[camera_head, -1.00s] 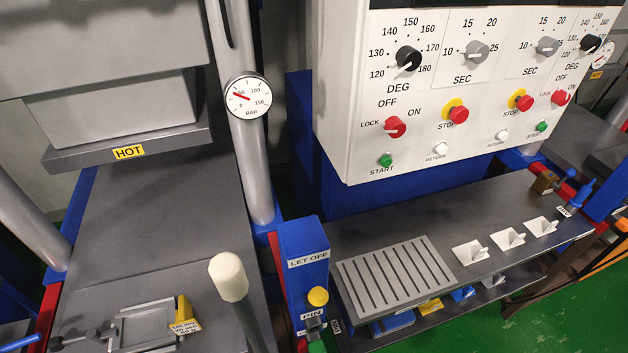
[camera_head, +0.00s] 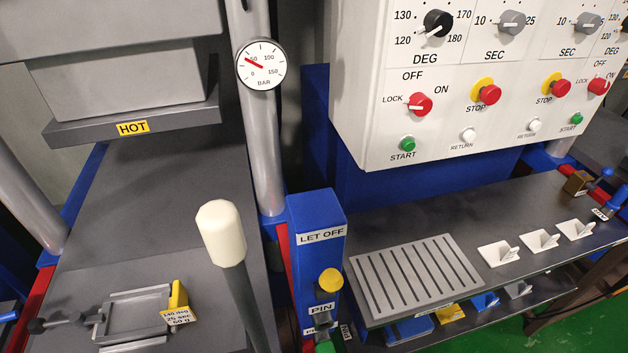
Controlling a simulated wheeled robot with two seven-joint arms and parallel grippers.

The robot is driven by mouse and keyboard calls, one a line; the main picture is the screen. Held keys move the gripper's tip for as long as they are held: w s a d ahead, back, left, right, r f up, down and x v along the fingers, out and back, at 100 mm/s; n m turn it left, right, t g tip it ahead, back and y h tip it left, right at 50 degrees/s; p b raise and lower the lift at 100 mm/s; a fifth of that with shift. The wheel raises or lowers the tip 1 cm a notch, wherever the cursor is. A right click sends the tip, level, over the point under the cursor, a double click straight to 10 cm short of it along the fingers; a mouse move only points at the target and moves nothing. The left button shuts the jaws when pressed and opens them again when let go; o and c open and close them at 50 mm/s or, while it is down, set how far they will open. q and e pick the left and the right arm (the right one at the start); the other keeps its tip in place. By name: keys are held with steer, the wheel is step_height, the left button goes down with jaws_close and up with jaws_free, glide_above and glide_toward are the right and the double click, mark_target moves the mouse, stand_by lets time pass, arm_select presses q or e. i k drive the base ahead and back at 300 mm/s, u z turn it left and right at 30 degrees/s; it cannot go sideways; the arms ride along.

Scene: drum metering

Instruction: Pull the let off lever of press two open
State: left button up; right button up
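A blue post (camera_head: 314,220) with a white LET OFF label stands at the lower middle of the view. A yellow knob (camera_head: 331,281) sticks out of its front below the label, above a PIN label. A cream-coloured grip (camera_head: 221,231) on a dark rod rises left of the post, apart from it. I cannot tell which press number this is. Neither of my grippers is in view.
A round BAR gauge (camera_head: 261,65) sits on the grey column. The press bed, with a metal frame (camera_head: 137,314) and yellow-tagged block, lies left, under a HOT label (camera_head: 132,128). A white control panel (camera_head: 460,110) and dark bench with a slotted grey plate (camera_head: 415,276) are right.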

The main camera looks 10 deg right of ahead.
mark_target(331, 280)
steer(key=u, duration=1)
steer(key=k, duration=0.95)
steer(key=z, duration=0.75)
steer(key=i, duration=0.5)
